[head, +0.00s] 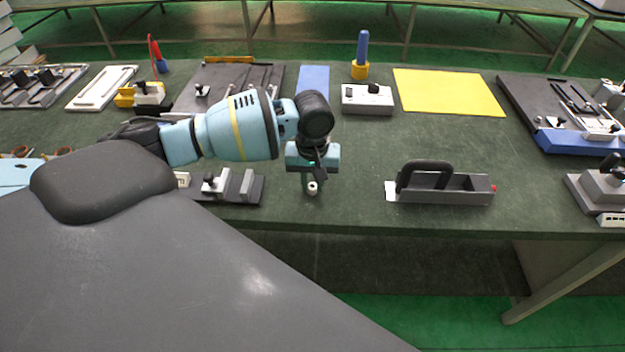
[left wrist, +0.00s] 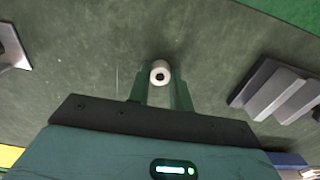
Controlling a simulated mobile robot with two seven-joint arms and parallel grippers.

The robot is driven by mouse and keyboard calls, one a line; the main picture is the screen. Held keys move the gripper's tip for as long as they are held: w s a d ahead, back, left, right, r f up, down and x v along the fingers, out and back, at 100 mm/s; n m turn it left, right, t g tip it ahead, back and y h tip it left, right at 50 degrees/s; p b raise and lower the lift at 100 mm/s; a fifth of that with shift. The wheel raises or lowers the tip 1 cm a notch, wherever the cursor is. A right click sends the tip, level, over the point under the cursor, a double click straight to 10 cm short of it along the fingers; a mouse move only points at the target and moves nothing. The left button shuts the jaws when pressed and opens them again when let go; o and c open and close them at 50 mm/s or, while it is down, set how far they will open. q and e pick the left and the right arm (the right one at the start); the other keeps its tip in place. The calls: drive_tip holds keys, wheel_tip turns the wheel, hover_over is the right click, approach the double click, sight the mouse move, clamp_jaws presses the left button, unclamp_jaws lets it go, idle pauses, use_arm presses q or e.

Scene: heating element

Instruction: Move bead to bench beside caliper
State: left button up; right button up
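The bead (head: 312,187) is a small pale cylinder with a dark hole in its end. It also shows in the left wrist view (left wrist: 160,73), between the two green fingertips with no clear gap on either side. My left gripper (head: 313,182) points down over the front part of the bench and looks shut on the bead. Whether the bead touches the bench top is unclear. I cannot identify the caliper surely; a grey block with a black arched handle (head: 425,172) stands to the right of the gripper. My right gripper is out of view.
A grey fixture with upright plates (head: 233,186) stands left of the gripper. A white box with a black knob (head: 367,99), a yellow sheet (head: 449,91) and a blue-edged tray (head: 570,143) lie farther back or right. Bare green bench (head: 350,150) separates the gripper from the arched-handle block.

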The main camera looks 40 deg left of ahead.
use_arm(q)
drive_tip(key=o, duration=0.5)
drive_tip(key=shift+c, duration=0.2)
drive_tip(key=shift+r, duration=0.1)
wheel_tip(320, 180, up, 12)
drive_tip(key=p, duration=0.1)
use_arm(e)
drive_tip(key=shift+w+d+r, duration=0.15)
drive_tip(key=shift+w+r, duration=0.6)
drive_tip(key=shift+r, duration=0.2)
